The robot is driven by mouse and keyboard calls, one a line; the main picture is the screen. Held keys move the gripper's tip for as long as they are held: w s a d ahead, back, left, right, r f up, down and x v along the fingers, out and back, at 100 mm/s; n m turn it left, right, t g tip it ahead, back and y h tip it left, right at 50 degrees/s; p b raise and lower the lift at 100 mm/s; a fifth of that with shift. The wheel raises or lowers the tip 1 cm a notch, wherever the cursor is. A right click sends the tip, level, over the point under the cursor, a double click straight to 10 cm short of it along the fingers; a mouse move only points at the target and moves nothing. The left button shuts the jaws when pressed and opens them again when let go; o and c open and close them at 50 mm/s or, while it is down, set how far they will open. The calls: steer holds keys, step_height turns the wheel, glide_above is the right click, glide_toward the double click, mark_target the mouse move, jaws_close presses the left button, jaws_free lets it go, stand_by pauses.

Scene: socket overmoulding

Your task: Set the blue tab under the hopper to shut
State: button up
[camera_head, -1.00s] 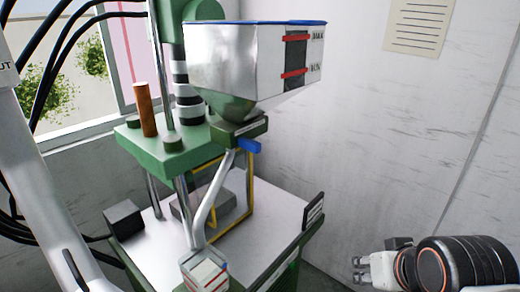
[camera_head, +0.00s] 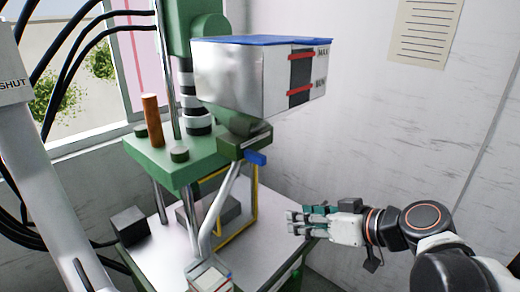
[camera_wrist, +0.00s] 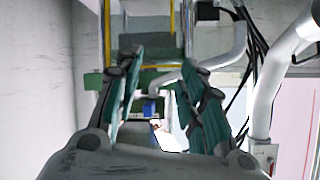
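The white hopper (camera_head: 228,78) with a blue rim stands on the green machine. Under it, the small blue tab (camera_head: 256,158) sticks out to the right of the green block (camera_head: 243,142) at the hopper's neck. My gripper (camera_head: 291,222) is in front of the wall, below and right of the tab and apart from it. In the wrist view the two teal-padded fingers (camera_wrist: 160,65) are spread with nothing between them. A small blue patch (camera_wrist: 150,108) shows beyond them there; I cannot tell whether it is the tab.
A yellow frame (camera_head: 254,195) and a slanting grey chute (camera_head: 222,205) stand below the hopper. A label reading SHUT (camera_head: 13,85) is on the white part at the left. The machine's light table (camera_head: 160,250) lies below. Space right of the hopper, before the wall (camera_head: 400,130), is clear.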

mark_target(265, 158)
steer(key=w+r+n+t+y+p, duration=0.1)
steer(key=w+r+n+t+y, duration=0.25)
steer(key=w+r+y, duration=0.35)
steer(key=w+a, duration=0.2)
steer(key=a, duration=0.2)
steer(key=w+a+h+b, duration=0.1)
steer(key=w+a, duration=0.1)
steer(key=a, duration=0.2)
steer(key=w+a+h, duration=0.1)
steer(key=w+a, duration=0.2)
steer(key=shift+w+a+r+g+b, duration=0.1)
steer(key=shift+a+r+g+b, duration=0.2)
steer(key=shift+a+g+b, duration=0.1)
jaws_close()
